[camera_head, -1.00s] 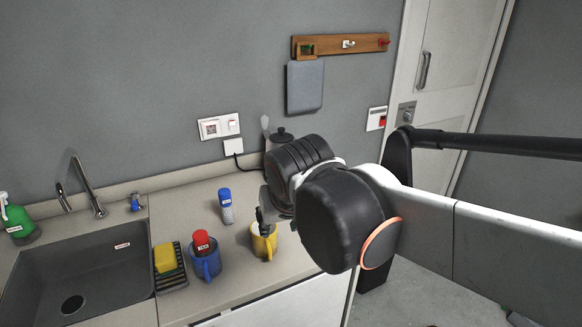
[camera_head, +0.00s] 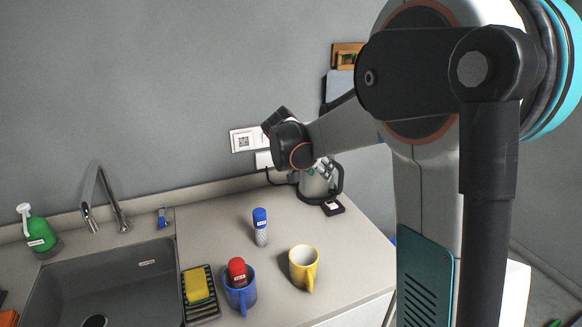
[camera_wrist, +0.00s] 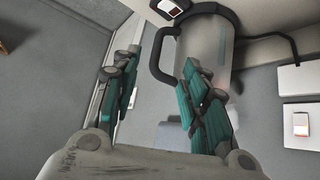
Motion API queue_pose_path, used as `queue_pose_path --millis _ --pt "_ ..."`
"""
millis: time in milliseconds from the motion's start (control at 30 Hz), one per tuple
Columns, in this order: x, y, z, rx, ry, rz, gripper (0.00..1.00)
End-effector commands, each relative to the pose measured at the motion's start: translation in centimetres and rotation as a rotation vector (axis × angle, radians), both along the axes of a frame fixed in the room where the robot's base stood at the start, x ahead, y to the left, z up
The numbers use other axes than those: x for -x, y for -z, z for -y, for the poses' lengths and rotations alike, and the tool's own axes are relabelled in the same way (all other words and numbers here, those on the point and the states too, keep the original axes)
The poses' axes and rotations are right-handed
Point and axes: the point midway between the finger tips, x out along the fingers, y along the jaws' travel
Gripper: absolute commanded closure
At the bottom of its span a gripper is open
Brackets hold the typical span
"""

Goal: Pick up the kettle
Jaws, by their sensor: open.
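The kettle (camera_head: 312,186) stands at the back right of the counter, by the wall. It has a grey body and a black handle on its right side. My gripper (camera_head: 326,168) is at the kettle's upper part in the head view, partly covering it. In the wrist view, my gripper (camera_wrist: 162,68) is open, with teal pads. The kettle's pale body (camera_wrist: 207,45) is beyond the right finger, and the black handle loop appears between the fingertips. I cannot tell whether the fingers touch it.
A yellow mug (camera_head: 303,268), a blue mug (camera_head: 240,295) with a red-topped container (camera_head: 237,270), and a blue-capped shaker (camera_head: 260,228) stand on the counter (camera_head: 215,228). A sink (camera_head: 105,280) and sponge rack lie left. A wall socket (camera_head: 245,140) is behind.

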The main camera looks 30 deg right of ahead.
Motion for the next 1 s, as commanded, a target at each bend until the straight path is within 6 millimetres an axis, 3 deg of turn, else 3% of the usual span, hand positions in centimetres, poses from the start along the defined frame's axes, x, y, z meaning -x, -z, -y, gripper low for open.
queue_pose_path --millis 233,467,800,1000 --pt "-2.7 2.3 2.8 0.041 0.128 0.045 0.59" --pt "-3.4 3.8 4.4 0.049 0.158 0.057 0.59" --pt "-4.7 8.1 8.4 0.049 0.157 0.058 0.59" --pt "-4.9 8.9 9.3 0.050 0.155 0.057 0.59"
